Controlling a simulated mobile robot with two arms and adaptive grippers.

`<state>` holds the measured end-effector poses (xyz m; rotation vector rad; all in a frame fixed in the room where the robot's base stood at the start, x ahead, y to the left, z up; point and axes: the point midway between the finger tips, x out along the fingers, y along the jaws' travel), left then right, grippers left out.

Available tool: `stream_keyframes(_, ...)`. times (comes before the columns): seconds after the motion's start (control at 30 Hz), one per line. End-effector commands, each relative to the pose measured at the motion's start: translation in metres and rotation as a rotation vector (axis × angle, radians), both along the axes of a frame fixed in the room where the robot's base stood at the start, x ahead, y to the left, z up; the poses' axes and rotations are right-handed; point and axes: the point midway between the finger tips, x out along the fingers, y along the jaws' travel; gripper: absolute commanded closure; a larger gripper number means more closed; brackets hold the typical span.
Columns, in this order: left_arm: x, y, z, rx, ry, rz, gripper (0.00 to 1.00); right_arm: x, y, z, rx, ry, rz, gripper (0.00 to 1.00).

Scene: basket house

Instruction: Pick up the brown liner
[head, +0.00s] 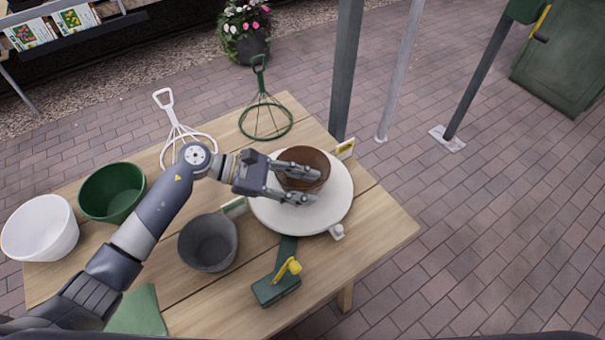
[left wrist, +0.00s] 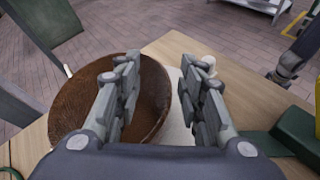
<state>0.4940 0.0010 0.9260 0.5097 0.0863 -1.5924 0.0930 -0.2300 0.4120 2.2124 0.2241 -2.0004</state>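The brown liner (head: 303,158), a round bowl shape, sits on the round white turntable (head: 335,205). My left gripper (head: 314,188) reaches in from the left at its near side. Its fingers are apart. In the left wrist view, one finger of my left gripper (left wrist: 160,80) overlaps the opening of the brown liner (left wrist: 75,98). The other finger is outside the liner's right edge, over the white surface. The near rim passes between the fingers, and no contact is clear. My right gripper is in neither view.
On the wooden table (head: 385,235) stand a white bowl (head: 40,230), a green bowl (head: 112,190), a grey pot (head: 208,243), white and green wire hangers, and a green tool with a yellow knob (head: 277,288). A dark post (head: 345,70) rises behind the table.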

Motion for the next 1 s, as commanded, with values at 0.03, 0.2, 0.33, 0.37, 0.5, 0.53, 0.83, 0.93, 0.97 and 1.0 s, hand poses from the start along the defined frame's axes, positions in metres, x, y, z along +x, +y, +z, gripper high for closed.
stream_keyframes(0.03,0.0,0.0,-0.001,0.0,0.0,0.0,0.64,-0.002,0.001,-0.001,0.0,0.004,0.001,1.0)
stream_keyframes(0.2,0.0,0.0,0.0,0.0,0.0,-0.001,0.84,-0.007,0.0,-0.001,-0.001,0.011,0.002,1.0)
stream_keyframes(0.33,0.0,0.0,0.0,0.0,0.0,-0.001,1.0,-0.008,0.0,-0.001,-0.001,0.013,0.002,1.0)
stream_keyframes(0.37,0.0,0.0,0.0,0.0,0.0,-0.001,1.0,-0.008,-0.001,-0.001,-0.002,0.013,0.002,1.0)
stream_keyframes(0.5,0.0,0.0,0.0,0.0,0.0,0.0,1.0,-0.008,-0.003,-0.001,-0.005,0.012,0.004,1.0)
stream_keyframes(0.53,0.0,0.0,0.0,0.0,0.0,0.0,1.0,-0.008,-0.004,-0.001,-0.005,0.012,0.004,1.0)
stream_keyframes(0.83,0.001,0.001,0.021,0.0,-0.008,-0.002,1.0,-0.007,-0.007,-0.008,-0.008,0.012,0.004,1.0)
stream_keyframes(0.93,0.001,0.001,0.041,0.001,-0.009,-0.002,1.0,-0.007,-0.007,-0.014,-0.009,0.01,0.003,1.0)
stream_keyframes(0.97,0.0,0.001,0.047,0.001,-0.009,-0.003,1.0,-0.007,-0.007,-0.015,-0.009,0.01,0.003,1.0)
stream_keyframes(1.0,0.0,0.001,0.056,0.001,-0.008,-0.003,1.0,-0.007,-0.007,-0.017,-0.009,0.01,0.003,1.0)
